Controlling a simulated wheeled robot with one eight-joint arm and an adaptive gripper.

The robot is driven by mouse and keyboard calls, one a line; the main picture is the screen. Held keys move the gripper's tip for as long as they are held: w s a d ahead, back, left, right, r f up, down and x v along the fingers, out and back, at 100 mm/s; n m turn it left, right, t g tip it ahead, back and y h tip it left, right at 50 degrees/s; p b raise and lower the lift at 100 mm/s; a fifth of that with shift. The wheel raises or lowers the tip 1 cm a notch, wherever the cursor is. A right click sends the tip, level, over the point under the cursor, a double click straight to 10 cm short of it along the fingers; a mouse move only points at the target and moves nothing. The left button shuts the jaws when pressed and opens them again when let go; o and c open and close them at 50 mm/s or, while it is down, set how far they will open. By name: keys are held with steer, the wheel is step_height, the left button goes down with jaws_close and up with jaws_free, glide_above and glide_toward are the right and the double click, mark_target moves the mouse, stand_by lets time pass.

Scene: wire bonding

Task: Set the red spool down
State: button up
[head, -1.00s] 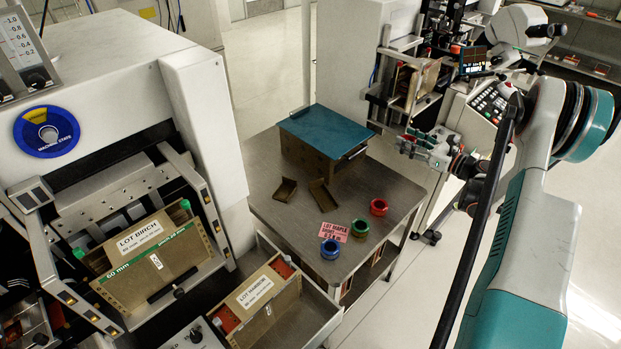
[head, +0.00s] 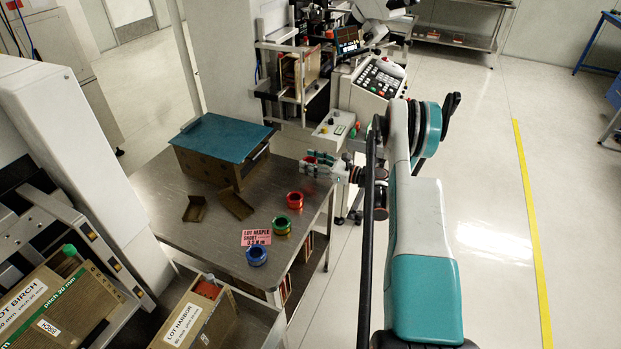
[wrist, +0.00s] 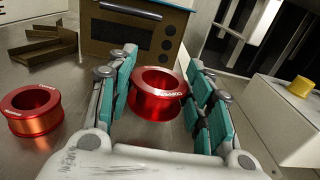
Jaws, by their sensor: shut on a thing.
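My gripper (head: 312,162) is at the right back part of the steel table (head: 205,232), near its right edge. In the wrist view its teal-padded fingers (wrist: 158,98) are closed around a red spool (wrist: 157,104), which looks upright. In the head view the fingers mostly hide this spool. A faint red patch shows on the tabletop below the gripper; I cannot tell for sure whether the spool touches the table. A second red spool (head: 295,201) stands on the table in front of the gripper, and it also shows at left in the wrist view (wrist: 32,110).
A green spool (head: 281,226) and a blue spool (head: 257,255) stand near the front, by a pink lot card (head: 256,237). A brown box with a teal lid (head: 221,137) stands at the back left, with two brown brackets before it. A machine (head: 335,130) stands behind.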

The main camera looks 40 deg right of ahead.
mark_target(311, 179)
step_height(311, 179, down, 5)
steer(key=shift+f+b, duration=0.1)
steer(key=shift+b, duration=0.75)
steer(key=o, duration=1)
steer(key=shift+o, duration=0.2)
steer(key=p+v, duration=0.4)
steer(key=v, duration=0.8)
